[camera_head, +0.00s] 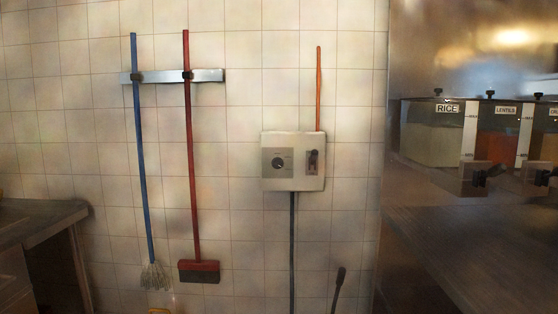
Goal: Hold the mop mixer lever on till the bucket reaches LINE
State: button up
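A pale mixer box (294,184) is fixed to the tiled wall at the middle of the view. A round dial (278,163) sits on a grey plate at its left. A small dark lever (313,160) sits on a plate at its right; its on or off position cannot be told. An orange pipe (319,90) rises from the box and a dark hose (292,250) runs down from it out of view. A dark handle-like end (341,274) shows low on the right. No bucket, LINE mark or gripper is in view.
A blue mop (142,170) and a red broom (190,140) hang from a metal rack (208,75). A metal counter (35,220) stands at left. Food dispensers, one labelled RICE (432,140), hang above a steel surface (480,250) at right.

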aim_at(314, 155)
jog(key=u, duration=0.15)
jog(key=i, duration=1.05)
jog(key=z, duration=0.3)
